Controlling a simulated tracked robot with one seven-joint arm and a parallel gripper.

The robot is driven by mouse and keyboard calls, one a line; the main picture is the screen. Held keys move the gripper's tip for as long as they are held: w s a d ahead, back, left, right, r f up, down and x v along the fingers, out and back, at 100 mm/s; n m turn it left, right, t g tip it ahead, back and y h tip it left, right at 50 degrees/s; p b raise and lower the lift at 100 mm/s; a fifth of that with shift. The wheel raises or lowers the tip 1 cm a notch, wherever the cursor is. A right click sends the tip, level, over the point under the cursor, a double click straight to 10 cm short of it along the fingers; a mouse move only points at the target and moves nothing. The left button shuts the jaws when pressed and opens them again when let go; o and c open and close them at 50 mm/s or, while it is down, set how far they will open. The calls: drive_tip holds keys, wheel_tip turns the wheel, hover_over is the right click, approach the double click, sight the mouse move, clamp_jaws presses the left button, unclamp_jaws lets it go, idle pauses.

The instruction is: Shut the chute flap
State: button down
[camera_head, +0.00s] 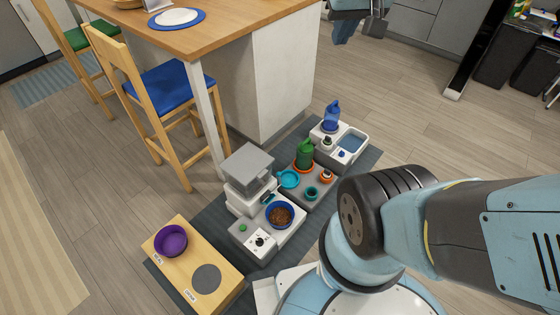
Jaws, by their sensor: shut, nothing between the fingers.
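The pet feeder (250,195) stands on the dark mat, with a grey hopper (248,165) on top. A small teal and dark part at its front, seemingly the chute flap (267,198), sits just above a blue bowl of brown kibble (281,216). It is too small to tell how far open the flap is. My gripper (342,38) shows partly at the top edge, shut and empty, well apart from the feeder. The rest of its wrist is cut off by the frame.
A wooden stand with a purple bowl (171,240) is left of the feeder. The counter and chairs are behind.

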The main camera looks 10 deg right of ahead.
drive_tip(key=w+d+f+m, duration=0.1)
drive_tip(key=w+d+f, duration=0.3)
drive_tip(key=w+f, duration=0.75)
drive_tip(key=w+d+f+m, duration=0.2)
drive_tip(key=w+d+f, duration=0.2)
drive_tip(key=w+f, duration=0.75)
drive_tip(key=w+d+f+m, duration=0.1)
drive_tip(key=w+d+f, duration=0.1)
drive_tip(key=w+f, duration=0.75)
wheel_tip(320, 180, down, 27)
drive_tip(key=m+y, duration=0.2)
drive_tip(key=m, duration=0.1)
drive_tip(key=s+a+f+m+t+y, duration=0.1)
drive_tip(key=s+a+f+m, duration=0.25)
drive_tip(key=f, duration=0.65)
drive_tip(key=s+a+f+m+t+y, duration=0.1)
drive_tip(key=s+a+f+m, duration=0.3)
drive_tip(key=f, duration=0.7)
drive_tip(key=w+a+f+n, duration=0.2)
drive_tip(key=w+a+f, duration=0.1)
drive_tip(key=w+f, duration=0.5)
drive_tip(key=shift+a, duration=0.35)
